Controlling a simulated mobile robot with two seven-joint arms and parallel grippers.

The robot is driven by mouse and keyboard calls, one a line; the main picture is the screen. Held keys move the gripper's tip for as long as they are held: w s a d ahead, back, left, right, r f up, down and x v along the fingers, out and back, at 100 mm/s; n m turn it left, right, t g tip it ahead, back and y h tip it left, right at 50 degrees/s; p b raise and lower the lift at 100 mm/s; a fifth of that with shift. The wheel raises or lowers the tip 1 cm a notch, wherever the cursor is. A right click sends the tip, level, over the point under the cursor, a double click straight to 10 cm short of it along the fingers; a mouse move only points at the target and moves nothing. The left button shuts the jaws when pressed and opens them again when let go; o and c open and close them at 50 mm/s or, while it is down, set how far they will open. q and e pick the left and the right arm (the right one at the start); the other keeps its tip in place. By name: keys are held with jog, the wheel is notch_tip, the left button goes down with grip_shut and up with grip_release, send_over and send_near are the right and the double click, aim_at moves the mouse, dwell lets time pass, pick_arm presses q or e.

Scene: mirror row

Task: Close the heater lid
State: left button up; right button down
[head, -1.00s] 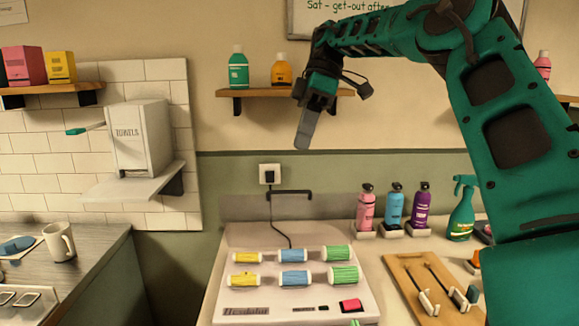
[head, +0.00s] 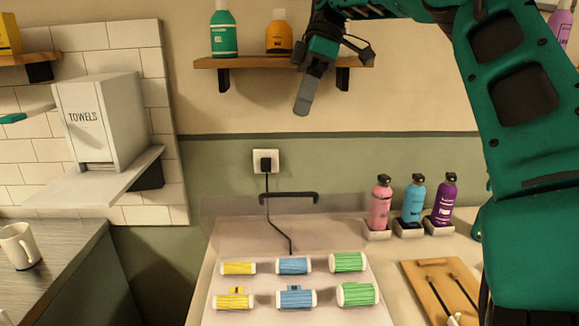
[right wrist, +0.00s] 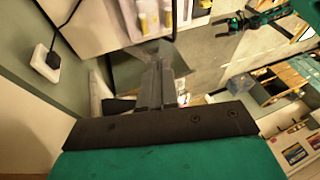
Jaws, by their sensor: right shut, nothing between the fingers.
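The heater (head: 235,310) is a pale box on the counter with rows of yellow, blue and green rollers on top. Its lid (head: 235,230) is a see-through panel standing raised at the back, with a dark handle (head: 288,197) along its top edge. The rollers are uncovered. My right gripper (head: 303,106) is shut and empty, above the handle in the picture and apart from it. In the right wrist view its fingers (right wrist: 157,88) are together, with the rollers beyond.
Pink, blue and purple bottles (head: 413,203) stand in holders right of the heater, by a wooden board (head: 420,275). A bottle shelf (head: 245,62) is behind my right gripper. A towel dispenser (head: 100,120) and a mug (head: 20,245) are left. A plugged-in cord (head: 267,205) runs down behind the lid.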

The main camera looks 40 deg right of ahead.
jog(key=b, duration=0.2)
send_near(290, 200)
jog(key=w+a, duration=0.2)
jog(key=shift+s+a+f, duration=0.3)
jog(key=shift+a+f, duration=0.1)
jog(key=shift+f, duration=0.1)
jog(key=shift+s+a+f, duration=0.35)
jog(key=shift+f, duration=0.2)
jog(key=shift+s+a+f, duration=0.35)
jog(key=shift+s+f, duration=0.1)
jog(key=shift+f, duration=0.05)
